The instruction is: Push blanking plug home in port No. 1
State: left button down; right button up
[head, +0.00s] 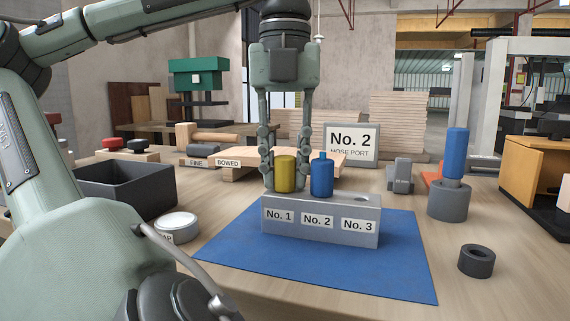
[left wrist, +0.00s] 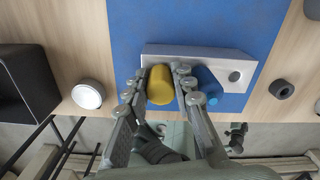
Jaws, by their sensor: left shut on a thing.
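The grey port block (head: 320,233), labelled No. 1, No. 2 and No. 3, stands on a blue mat (head: 235,258). My left gripper (head: 285,172) points down over its left end, shut on a yellow plug (head: 285,174). The yellow plug is upright at port No. 1, its lower end at the block's top; I cannot tell how deep it sits. In the left wrist view the yellow plug (left wrist: 160,86) is between the fingers. A blue plug (head: 321,176) stands upright in port No. 2, close to the right finger. Port No. 3 (head: 361,199) is an empty hole.
A sign (head: 351,143) reads "No. 2 hose port" behind the block. A dark bin (head: 125,189) and a round white-topped tin (head: 177,226) are left. A blue cylinder in a grey holder (head: 449,203) and a grey ring (head: 476,260) are right. The front mat is clear.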

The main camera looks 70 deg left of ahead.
pick_arm(q)
jog(key=c, duration=1.2)
grip_release()
jog(key=shift+r, duration=0.1)
jog(key=shift+r+p, duration=3.3)
jog(key=shift+r, duration=0.65)
jog(key=shift+f, duration=0.1)
